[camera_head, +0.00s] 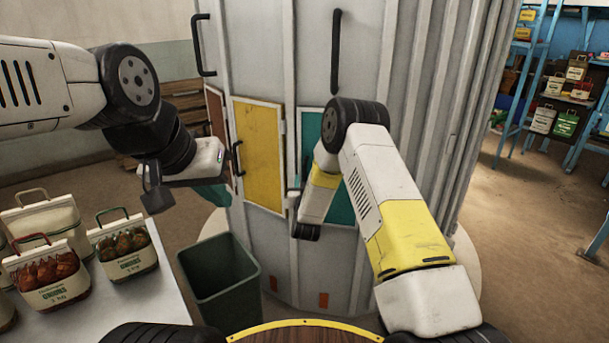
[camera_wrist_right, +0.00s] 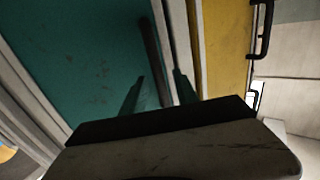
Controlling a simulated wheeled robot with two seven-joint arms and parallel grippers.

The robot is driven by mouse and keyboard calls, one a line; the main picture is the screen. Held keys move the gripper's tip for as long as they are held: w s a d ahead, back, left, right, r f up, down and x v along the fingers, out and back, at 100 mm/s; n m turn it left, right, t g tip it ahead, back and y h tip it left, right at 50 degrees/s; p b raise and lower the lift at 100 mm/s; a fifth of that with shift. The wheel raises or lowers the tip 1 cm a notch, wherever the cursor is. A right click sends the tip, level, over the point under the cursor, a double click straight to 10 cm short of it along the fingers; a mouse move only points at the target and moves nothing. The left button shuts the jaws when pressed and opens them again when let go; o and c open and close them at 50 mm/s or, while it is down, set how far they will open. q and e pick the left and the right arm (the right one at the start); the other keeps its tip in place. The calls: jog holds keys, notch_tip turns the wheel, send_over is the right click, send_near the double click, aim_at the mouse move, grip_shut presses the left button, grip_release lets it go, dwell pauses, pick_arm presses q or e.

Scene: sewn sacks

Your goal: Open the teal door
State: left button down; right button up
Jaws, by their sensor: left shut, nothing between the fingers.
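The teal door (camera_head: 341,207) is in the grey cabinet's curved front, right of the yellow door, mostly behind my right arm in the head view. It looks closed. It fills the upper left of the right wrist view (camera_wrist_right: 80,70), with its dark bar handle (camera_wrist_right: 151,55) upright there. My right gripper (camera_wrist_right: 158,88) has its fingers apart, one on each side of the handle's lower part. I cannot tell whether they touch it. My right arm hides the handle in the head view. My left gripper (camera_head: 216,196) is shut and empty, left of the yellow door.
The yellow door (camera_head: 258,150) with a dark handle adjoins the teal one, and a brown door (camera_head: 217,125) is further left. A dark green bin (camera_head: 220,280) stands before the cabinet. A white table (camera_head: 150,310) with several sacks is at the left. Shelves stand at the far right.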

jog(key=shift+w, duration=0.95)
grip_shut()
dwell(0.7)
